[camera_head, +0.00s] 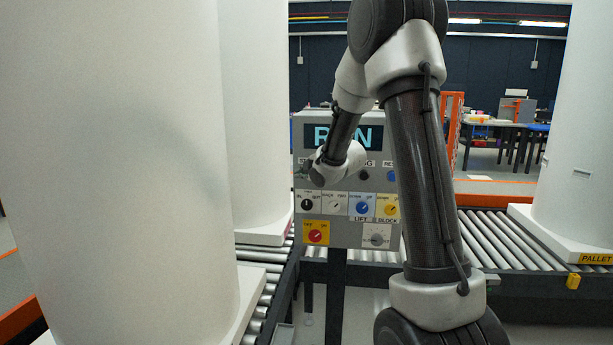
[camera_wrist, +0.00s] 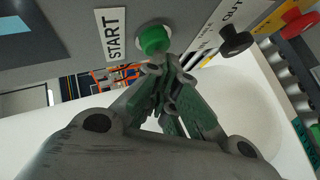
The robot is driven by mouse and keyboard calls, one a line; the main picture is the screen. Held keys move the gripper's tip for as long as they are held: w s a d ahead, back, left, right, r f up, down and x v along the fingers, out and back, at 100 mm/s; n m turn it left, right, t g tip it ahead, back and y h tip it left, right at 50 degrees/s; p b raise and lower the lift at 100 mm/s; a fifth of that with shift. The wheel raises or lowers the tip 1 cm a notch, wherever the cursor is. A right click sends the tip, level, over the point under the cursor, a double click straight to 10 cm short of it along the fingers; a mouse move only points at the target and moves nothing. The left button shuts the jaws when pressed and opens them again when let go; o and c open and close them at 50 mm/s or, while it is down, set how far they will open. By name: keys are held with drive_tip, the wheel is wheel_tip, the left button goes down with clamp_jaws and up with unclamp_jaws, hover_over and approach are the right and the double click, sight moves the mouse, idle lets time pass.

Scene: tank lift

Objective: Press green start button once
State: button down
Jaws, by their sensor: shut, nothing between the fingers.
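The green start button (camera_wrist: 154,40) sits on a grey panel beside a label reading START (camera_wrist: 113,36) in the wrist view. My gripper (camera_wrist: 163,66) is shut and empty, its fingertips at the lower edge of the button in the picture. I cannot tell whether they touch it. In the head view the control panel (camera_head: 322,238) stands in the middle with a screen (camera_head: 314,134) showing RUN. There my arm covers part of the panel, and the start button is hidden or too small to make out.
Several knobs, including a black knob (camera_wrist: 236,40) and a red knob (camera_wrist: 299,22), are near the button. Large white tanks (camera_head: 110,150) stand on the left and another (camera_head: 585,130) on the right. Roller conveyors (camera_head: 520,243) run behind and beside the panel.

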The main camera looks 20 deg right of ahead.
drive_tip(key=shift+s+a, duration=0.45)
drive_tip(key=shift+s, duration=0.35)
drive_tip(key=s+a, duration=0.1)
drive_tip(key=s, duration=0.1)
drive_tip(key=s+a, duration=0.2)
drive_tip(key=s, duration=0.1)
drive_tip(key=shift+a, duration=0.2)
idle(0.8)
